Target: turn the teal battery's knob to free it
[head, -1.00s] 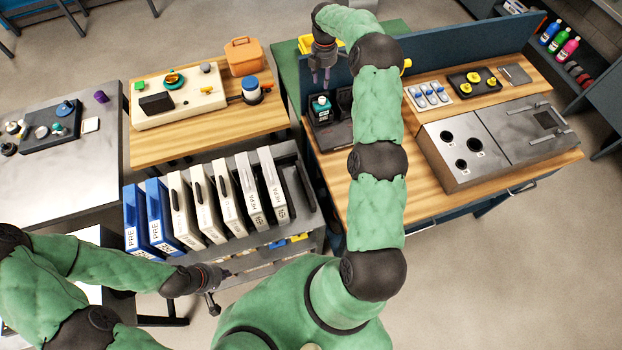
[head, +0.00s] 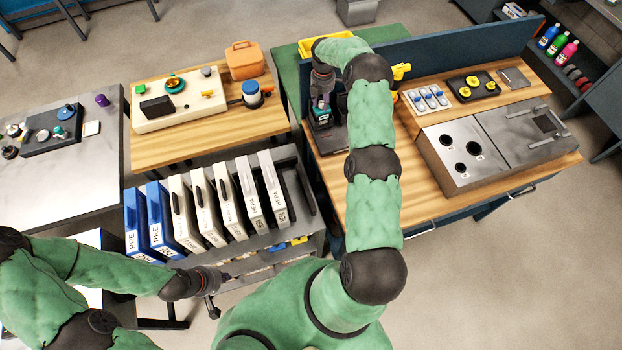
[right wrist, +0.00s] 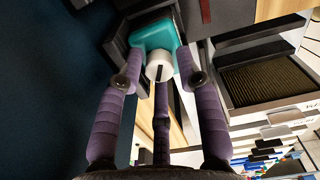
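The teal battery (head: 322,112) sits in a dark dock on the wooden workbench, partly hidden by my right gripper (head: 321,92) just above it. In the right wrist view, the teal battery (right wrist: 153,38) carries a round white knob (right wrist: 160,66) with a dark slot. My right gripper (right wrist: 163,60) is open, its purple fingers spread around the knob with gaps visible at the sides. I cannot tell whether a fingertip touches the battery. My left gripper (head: 217,280) is low beside the filter rack, small and partly dark, its fingers unclear.
The dark dock (head: 325,140) stands against a blue back panel (head: 455,50). A grey metal box (head: 468,150) with round holes stands to its right. A rack (head: 290,160) of upright filters is at front left. The workbench has bare wood in front of the dock.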

